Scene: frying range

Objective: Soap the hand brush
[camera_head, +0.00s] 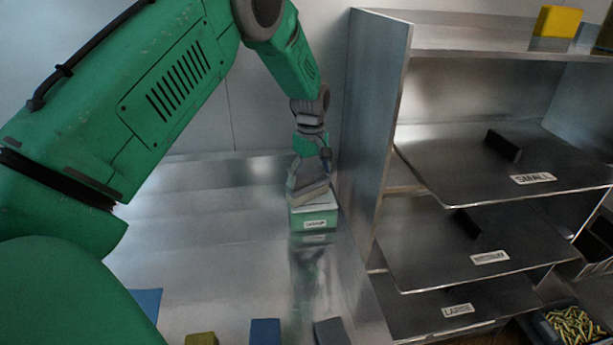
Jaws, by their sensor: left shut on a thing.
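My left gripper (309,170) points down at the back of the steel counter, just left of the shelf unit. It is shut on a greyish hand brush (311,195). The brush is over a small green and white box with a label (314,221), which looks like the soap. The brush seems to touch the top of the box, but I cannot tell for sure. My right gripper is not in view.
A metal shelf unit (378,130) with labelled shelves stands close on the right. A yellow block (558,21) is on its top. Blue (265,331), olive (201,338) and grey (331,331) blocks lie at the counter's front. The counter's middle (210,260) is clear.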

